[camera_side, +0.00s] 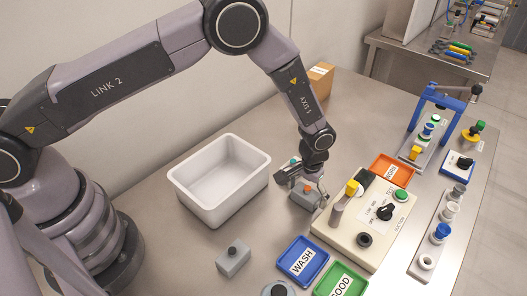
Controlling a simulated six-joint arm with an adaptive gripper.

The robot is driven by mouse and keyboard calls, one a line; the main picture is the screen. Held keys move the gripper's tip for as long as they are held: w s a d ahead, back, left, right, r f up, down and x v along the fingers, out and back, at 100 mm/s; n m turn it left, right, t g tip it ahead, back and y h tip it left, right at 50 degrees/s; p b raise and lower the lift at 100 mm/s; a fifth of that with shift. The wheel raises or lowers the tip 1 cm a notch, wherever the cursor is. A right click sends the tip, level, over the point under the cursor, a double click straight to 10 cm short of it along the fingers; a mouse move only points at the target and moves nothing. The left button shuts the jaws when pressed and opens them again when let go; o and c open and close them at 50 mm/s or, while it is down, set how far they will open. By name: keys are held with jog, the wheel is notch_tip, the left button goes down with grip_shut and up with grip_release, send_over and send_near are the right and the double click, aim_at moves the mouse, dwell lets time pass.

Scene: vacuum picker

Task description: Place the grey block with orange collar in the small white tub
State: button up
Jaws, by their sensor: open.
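The grey block with orange collar (305,195) sits on the steel table right of the tub, its orange collar on top. My gripper (309,186) is directly over it, with the fingers close around or beside its top. The gripper is open; whether the fingers touch the block is too small to tell. The white tub (187,195) stands left of the gripper and is empty in the part I see.
A beige control box (345,245) stands close to the right of the block. A second grey block (233,258), a blue WASH tray (302,262) and a green GOOD tray (341,280) are in front. An orange tray (391,171) and a blue-framed fixture (421,112) lie beyond.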

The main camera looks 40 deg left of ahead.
aim_at(306, 190)
jog(key=c, duration=1)
jog(key=shift+r, duration=0.5)
jog(key=r, duration=0.3)
jog(key=shift+s+a, duration=0.15)
jog(key=shift+s, duration=0.05)
jog(key=s+a+r, duration=0.7)
jog(key=s+r, duration=0.2)
jog(key=s, duration=0.2)
jog(key=a+f, duration=0.4)
jog(key=a, duration=0.6)
jog(key=f, duration=0.8)
jog(key=shift+w+a+f, duration=0.15)
jog(key=shift+a, duration=0.25)
